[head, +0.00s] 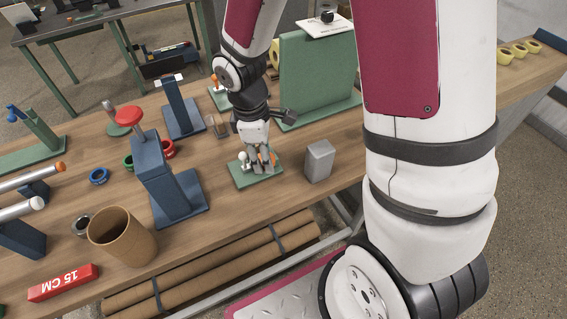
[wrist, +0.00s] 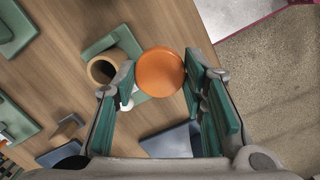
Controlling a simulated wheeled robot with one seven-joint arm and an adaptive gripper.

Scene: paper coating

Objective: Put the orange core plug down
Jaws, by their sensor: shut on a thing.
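My gripper (head: 262,165) is shut on the orange core plug (wrist: 160,73), which sits between the two teal-padded fingers in the wrist view. In the head view only small orange bits of the plug (head: 273,157) show between the fingers. The gripper is low over a small green base plate (head: 238,178) near the table's front edge. The wrist view shows this green plate (wrist: 123,40) below the plug, with a tan ring-shaped tube end (wrist: 101,69) beside it. Whether the plug touches anything beneath is hidden.
A grey block (head: 319,161) stands just right of the plate. A blue stand with a red knob (head: 167,180) and a cardboard tube (head: 122,236) are to the left. A large green upright panel (head: 318,80) stands behind. The wooden table (head: 235,210) has bare room in front.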

